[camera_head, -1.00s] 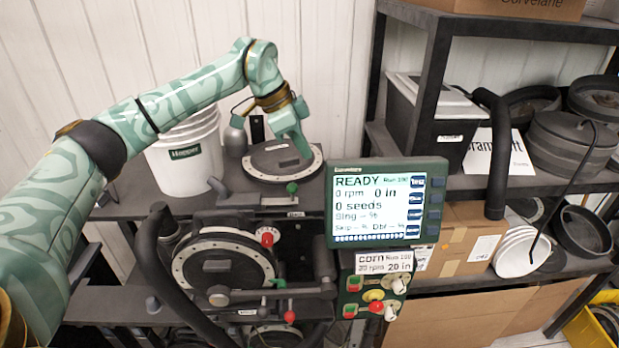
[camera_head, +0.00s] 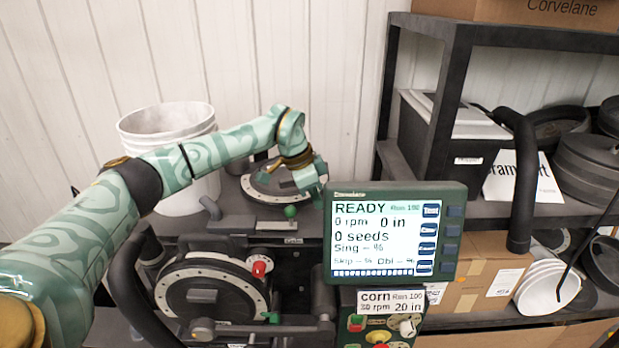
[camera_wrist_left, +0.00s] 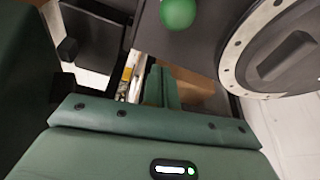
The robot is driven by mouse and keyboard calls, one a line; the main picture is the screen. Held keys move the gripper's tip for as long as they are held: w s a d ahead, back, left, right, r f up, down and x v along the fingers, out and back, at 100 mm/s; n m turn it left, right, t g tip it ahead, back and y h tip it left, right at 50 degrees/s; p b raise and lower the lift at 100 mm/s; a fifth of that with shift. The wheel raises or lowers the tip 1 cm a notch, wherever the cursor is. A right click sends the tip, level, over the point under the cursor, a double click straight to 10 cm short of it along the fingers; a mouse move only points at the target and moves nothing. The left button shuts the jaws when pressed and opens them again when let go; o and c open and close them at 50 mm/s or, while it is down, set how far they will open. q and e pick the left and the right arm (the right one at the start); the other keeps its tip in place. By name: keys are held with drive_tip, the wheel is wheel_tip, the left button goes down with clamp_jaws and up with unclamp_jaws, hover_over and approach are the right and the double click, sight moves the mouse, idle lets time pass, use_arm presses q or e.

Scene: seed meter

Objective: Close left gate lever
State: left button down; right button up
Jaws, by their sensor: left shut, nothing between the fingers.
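A green ball knob (camera_head: 290,212) stands on a grey slide plate beside a "Gate" label, below the upper round disc (camera_head: 272,186). A green ball also shows at the top of the left wrist view (camera_wrist_left: 178,12). My left gripper (camera_head: 318,198) is shut and empty, just right of this knob and apart from it, close to the display's upper left corner. Its shut fingers show in the left wrist view (camera_wrist_left: 160,84), below the ball. I cannot tell for sure which knob is the left gate lever. My right gripper is not in view.
The display (camera_head: 393,188) stands close to the gripper on the right. Below are a larger disc unit (camera_head: 212,257), a red knob (camera_head: 259,268) and a green knob (camera_head: 272,317). A white bucket (camera_head: 168,117) stands at the back left.

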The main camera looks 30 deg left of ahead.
use_arm(q)
drive_tip(key=s+a, duration=0.2)
drive_tip(key=shift+s+a+p, duration=0.35)
drive_tip(key=shift+s+a, duration=0.15)
drive_tip(key=shift+f, duration=0.1)
